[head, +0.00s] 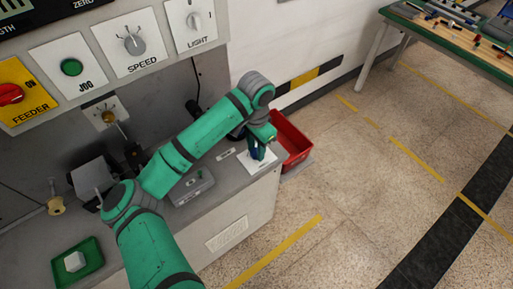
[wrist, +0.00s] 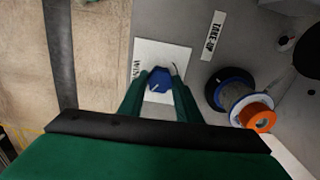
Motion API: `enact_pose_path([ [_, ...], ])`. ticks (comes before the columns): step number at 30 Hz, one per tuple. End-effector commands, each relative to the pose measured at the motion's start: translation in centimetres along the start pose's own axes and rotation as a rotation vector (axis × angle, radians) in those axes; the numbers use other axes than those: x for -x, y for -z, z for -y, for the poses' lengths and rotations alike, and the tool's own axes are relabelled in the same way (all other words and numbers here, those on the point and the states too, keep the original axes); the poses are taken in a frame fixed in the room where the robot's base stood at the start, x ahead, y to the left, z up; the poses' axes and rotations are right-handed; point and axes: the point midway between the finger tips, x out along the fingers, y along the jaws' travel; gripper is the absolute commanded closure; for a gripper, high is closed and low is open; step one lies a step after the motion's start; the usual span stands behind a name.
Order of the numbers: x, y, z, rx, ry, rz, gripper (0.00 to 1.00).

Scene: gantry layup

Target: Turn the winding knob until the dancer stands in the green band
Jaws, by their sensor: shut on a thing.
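The winding knob (wrist: 159,82) is blue and stands on a white plate (wrist: 178,57) whose partly hidden label begins "WIN". My gripper (wrist: 160,88) is shut on the knob, with a green finger on each side of it in the wrist view. In the head view my gripper (head: 259,149) points down at the white plate (head: 252,163) near the right end of the grey bench, and it hides most of the knob. I cannot make out the dancer or the green band in either view.
A take-up spool (wrist: 239,97) with an orange end (wrist: 257,117) is close to the right of my gripper in the wrist view. A red bin (head: 293,137) stands beyond the bench end. A green tray (head: 78,270) holds a white block (head: 75,261). Open floor lies right.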

Motion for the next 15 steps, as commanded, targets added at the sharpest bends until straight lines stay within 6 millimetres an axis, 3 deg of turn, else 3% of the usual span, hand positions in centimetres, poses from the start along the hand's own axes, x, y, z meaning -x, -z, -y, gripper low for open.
enact_pose_path([
  [8,0.17,0.19,0.24,0.003,0.007,-0.008,0.92],
  [9,0.18,0.21,0.25,0.003,0.007,-0.008,0.60],
  [10,0.18,0.21,0.24,0.003,0.007,-0.008,0.53],
  [15,0.11,0.19,0.10,0.001,0.004,-0.005,0.51],
])
